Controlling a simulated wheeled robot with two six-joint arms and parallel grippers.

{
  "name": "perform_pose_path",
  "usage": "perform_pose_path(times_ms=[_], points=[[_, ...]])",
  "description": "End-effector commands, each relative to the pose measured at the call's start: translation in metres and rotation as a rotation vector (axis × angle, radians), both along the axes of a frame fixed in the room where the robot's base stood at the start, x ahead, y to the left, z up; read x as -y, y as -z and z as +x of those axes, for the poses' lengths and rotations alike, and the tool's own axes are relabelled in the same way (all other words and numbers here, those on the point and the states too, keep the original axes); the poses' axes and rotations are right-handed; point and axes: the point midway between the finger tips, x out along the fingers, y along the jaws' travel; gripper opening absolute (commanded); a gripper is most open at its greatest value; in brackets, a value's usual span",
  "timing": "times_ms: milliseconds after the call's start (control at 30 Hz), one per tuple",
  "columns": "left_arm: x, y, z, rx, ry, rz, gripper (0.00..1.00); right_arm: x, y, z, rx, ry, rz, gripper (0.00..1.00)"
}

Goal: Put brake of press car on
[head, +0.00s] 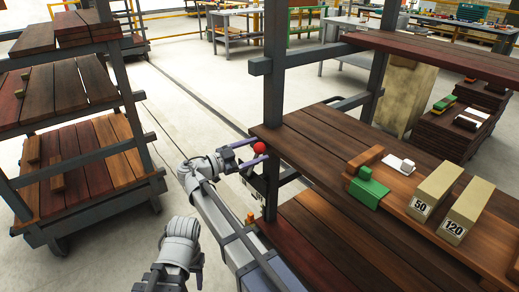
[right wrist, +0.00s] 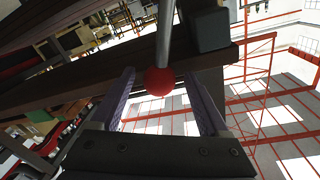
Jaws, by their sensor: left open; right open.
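The press car (head: 330,152) is the dark metal rack with brown wooden shelves at the right. Its brake lever has a red ball knob (head: 259,148) beside the car's near post. My right gripper (head: 254,151) is open, with its fingers on either side of the knob. The right wrist view shows the red knob (right wrist: 160,81) on a grey rod (right wrist: 166,35), between the spread fingers (right wrist: 160,92), with gaps to both. My left gripper (head: 172,274) is low in the head view, away from the lever and empty. Its fingertips are hard to make out.
Another rack (head: 75,150) with plank shelves stands at the left. A green block (head: 369,194) and blocks marked 50 (head: 436,192) and 120 (head: 467,212) lie on the car's shelf. The floor (head: 180,90) between the racks is clear.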

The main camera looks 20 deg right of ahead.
Motion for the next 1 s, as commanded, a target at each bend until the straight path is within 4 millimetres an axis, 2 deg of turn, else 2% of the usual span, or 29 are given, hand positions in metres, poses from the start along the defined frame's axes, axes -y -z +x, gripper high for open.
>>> perform_pose_path(times_ms=[100,767,800,1000], points=[[-0.0001,0.0000,-0.0001,0.000,0.000,0.000,0.50,0.0000,0.0000,0.0000,0.000,0.000,0.000,0.77],[-0.0001,0.0000,0.0000,0.000,0.000,0.000,0.50,0.0002,0.0000,0.0000,0.000,0.000,0.000,0.02],[-0.0001,0.0000,0.0000,0.000,0.000,0.000,0.50,0.0002,0.0000,0.0000,0.000,0.000,0.000,0.00],[-0.0001,0.0000,0.0000,0.000,0.000,0.000,0.50,0.0002,0.0000,0.0000,0.000,0.000,0.000,0.00]])
